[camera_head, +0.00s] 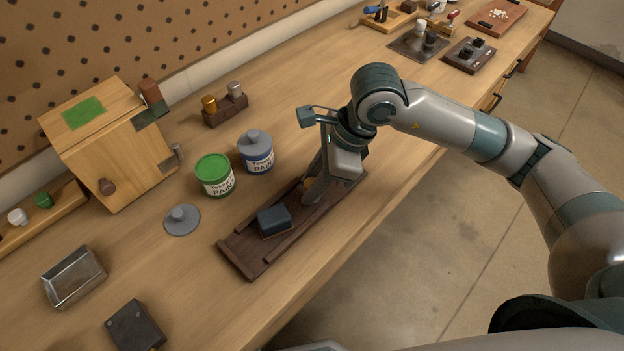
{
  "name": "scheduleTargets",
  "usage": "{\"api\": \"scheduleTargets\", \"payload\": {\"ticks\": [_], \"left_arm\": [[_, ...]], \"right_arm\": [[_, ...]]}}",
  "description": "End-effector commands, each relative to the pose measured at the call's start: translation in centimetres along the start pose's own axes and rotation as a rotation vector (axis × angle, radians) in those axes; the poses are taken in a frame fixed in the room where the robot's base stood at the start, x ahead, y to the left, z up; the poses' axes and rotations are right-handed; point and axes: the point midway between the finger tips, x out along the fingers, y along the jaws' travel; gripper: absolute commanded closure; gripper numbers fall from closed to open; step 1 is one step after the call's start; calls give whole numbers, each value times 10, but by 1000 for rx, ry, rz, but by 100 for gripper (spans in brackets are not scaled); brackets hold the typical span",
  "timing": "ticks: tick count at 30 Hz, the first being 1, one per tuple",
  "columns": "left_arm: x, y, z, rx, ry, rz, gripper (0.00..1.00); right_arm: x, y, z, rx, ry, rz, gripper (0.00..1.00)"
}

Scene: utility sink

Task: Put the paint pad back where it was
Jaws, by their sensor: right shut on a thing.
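A long dark wooden tray (247,263) with raised side rails lies at an angle near the table's front edge. A dark blue block (274,221) with a thin light brown lower edge, which looks like the paint pad, sits in its near-left part. My right gripper (312,196) points down over the middle of the tray, to the right of the block and apart from it. It is shut on a small orange-brown thing (307,184), mostly hidden by the fingers; I cannot tell what it is. My left gripper is not in view.
A green-lidded paint can (215,176) and a blue-grey paint can (256,153) stand behind the tray. A grey lid (182,220) lies left of them. A wooden box (110,150), a metal tray (74,277) and a dark block (136,326) are at left.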

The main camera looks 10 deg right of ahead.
Motion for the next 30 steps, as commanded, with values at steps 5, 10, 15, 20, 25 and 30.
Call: {"api": "scheduleTargets", "payload": {"ticks": [5, 10, 15, 20, 25, 30], "left_arm": [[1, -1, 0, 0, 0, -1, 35], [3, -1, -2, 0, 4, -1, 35], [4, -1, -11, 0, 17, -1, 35], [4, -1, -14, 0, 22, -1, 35], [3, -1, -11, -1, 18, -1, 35], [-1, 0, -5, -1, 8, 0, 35]], "right_arm": [[0, 0, 0, 0, 0, 0, 93], [2, 0, -1, 0, 0, 0, 93], [2, 0, -1, 0, 0, 0, 68], [2, 0, -1, 0, 0, 0, 56], [2, 0, -1, 0, 0, 0, 56], [0, 0, 0, 0, 0, 0, 56]]}}
